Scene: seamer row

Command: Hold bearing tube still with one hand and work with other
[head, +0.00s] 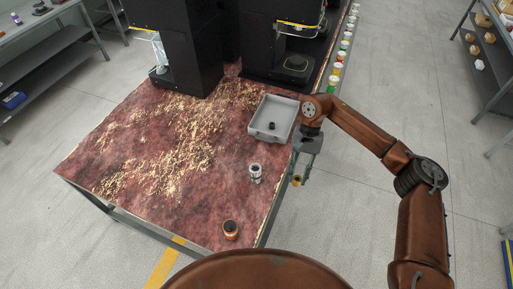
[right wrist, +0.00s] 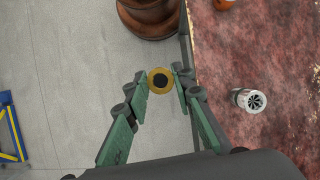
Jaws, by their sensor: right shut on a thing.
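My right gripper (head: 298,179) is shut on a small round yellow piece with a dark centre (right wrist: 159,80). It holds the piece just off the table's right edge, above the floor. A silver cylinder (head: 255,174) stands upright on the table, left of the gripper; in the right wrist view it shows a dark, finned end (right wrist: 252,100). A dark cylinder with an orange band (head: 231,230) stands near the table's front edge. Which of these is the bearing tube I cannot tell for sure. My left gripper is not in view.
A grey tray (head: 285,108) with a small dark part (head: 272,126) in it lies at the table's right side. Tall black machines stand at the back. Yellowish shavings cover the left and middle of the reddish tabletop (head: 205,205). A row of coloured cans runs at the back right.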

